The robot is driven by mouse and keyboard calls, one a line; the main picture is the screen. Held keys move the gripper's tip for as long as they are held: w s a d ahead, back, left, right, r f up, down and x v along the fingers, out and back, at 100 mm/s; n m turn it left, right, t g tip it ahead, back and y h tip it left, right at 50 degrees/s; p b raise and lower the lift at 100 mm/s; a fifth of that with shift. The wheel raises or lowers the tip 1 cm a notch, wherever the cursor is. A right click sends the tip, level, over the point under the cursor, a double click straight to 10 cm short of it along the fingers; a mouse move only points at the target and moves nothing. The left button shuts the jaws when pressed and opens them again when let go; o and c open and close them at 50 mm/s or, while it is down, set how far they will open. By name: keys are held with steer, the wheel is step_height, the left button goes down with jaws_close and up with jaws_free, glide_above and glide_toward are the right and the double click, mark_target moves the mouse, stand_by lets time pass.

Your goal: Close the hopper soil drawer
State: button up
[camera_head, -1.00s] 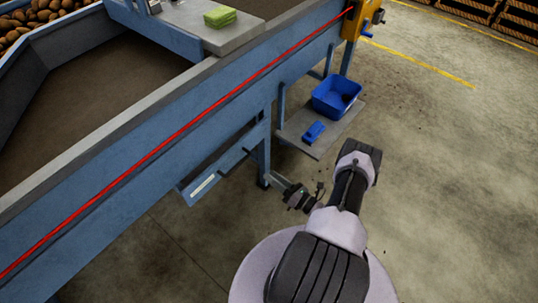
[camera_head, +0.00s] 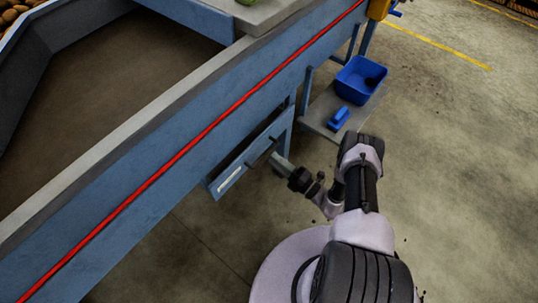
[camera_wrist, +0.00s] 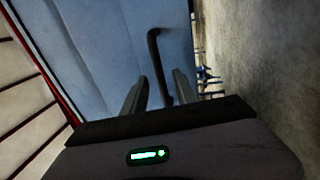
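The hopper soil drawer (camera_head: 236,174) is a blue panel with a white label, low on the hopper's side in the head view. It appears to stand out from the hopper. My gripper (camera_head: 278,161) is at the right end of the drawer front. In the wrist view, my gripper (camera_wrist: 160,90) is open, its two dark fingers apart. A black bar handle (camera_wrist: 156,62) on a blue face shows between and beyond the fingers. I cannot tell whether the fingers touch it.
The blue hopper (camera_head: 150,185) with a red line runs diagonally across the head view. A grey low shelf (camera_head: 318,118) holds a blue bin (camera_head: 357,80) and a small blue brush-like item (camera_head: 339,118). Hopper legs stand close to my gripper. Concrete floor to the right is open.

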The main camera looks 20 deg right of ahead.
mark_target(268, 153)
steer(key=x, duration=0.4)
steer(key=shift+c, duration=0.2)
jaws_close()
steer(key=shift+b, duration=0.3)
stand_by(0.9)
